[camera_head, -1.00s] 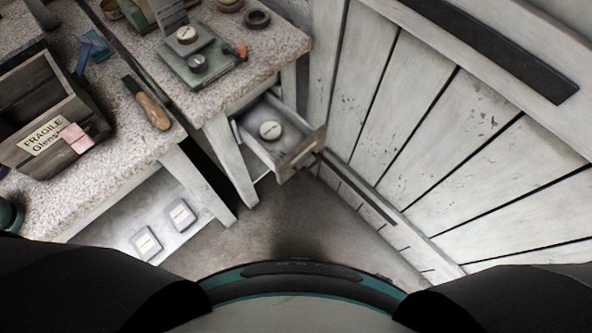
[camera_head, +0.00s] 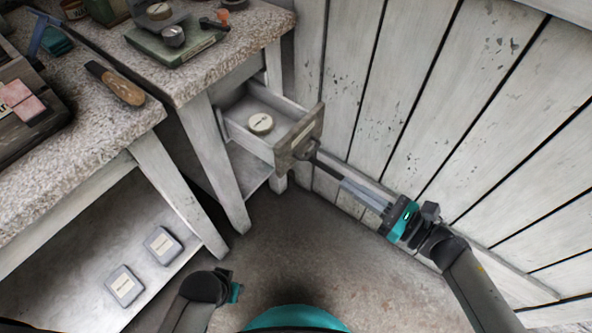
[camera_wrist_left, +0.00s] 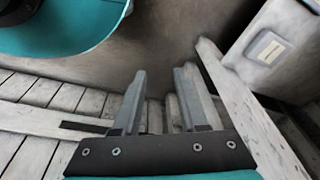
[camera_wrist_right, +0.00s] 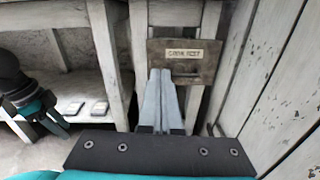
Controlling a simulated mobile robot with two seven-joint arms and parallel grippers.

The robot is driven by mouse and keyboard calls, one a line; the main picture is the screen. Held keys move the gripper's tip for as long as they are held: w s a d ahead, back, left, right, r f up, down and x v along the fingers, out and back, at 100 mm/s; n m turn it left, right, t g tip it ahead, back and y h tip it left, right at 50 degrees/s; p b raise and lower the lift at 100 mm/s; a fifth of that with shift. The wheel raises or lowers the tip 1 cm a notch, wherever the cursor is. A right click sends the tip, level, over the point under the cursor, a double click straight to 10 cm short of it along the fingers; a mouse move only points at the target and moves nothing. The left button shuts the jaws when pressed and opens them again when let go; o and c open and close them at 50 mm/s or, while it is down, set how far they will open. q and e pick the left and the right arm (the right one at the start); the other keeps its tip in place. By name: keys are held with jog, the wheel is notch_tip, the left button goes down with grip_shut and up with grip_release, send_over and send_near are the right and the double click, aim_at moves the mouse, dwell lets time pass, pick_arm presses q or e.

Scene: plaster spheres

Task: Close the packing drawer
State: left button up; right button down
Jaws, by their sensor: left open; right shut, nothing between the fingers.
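My left gripper shows open and empty in the left wrist view (camera_wrist_left: 160,80), pointing over the floor away from the drawer.
The plank wall (camera_head: 400,90) runs close along the right of the drawer and my right arm. A table leg (camera_head: 180,190) stands at left, with two labelled boxes on the shelf below. A wooden-handled tool (camera_head: 115,85) lies on the left table. The floor in front is clear.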

jog(key=n, duration=0.1)
jog(key=b, duration=0.2)
send_near(284, 148)
jog(key=x, duration=0.6)
jog(key=shift+w+a, duration=0.25)
pick_arm(q)
jog(key=w+r, duration=0.2)
jog(key=r, duration=0.1)
jog(key=shift+d+r+t, duration=0.15)
jog(key=shift+t, duration=0.15)
pick_arm(e)
jog(key=shift+a, duration=0.1)
pick_arm(q)
jog(key=shift+w, duration=0.1)
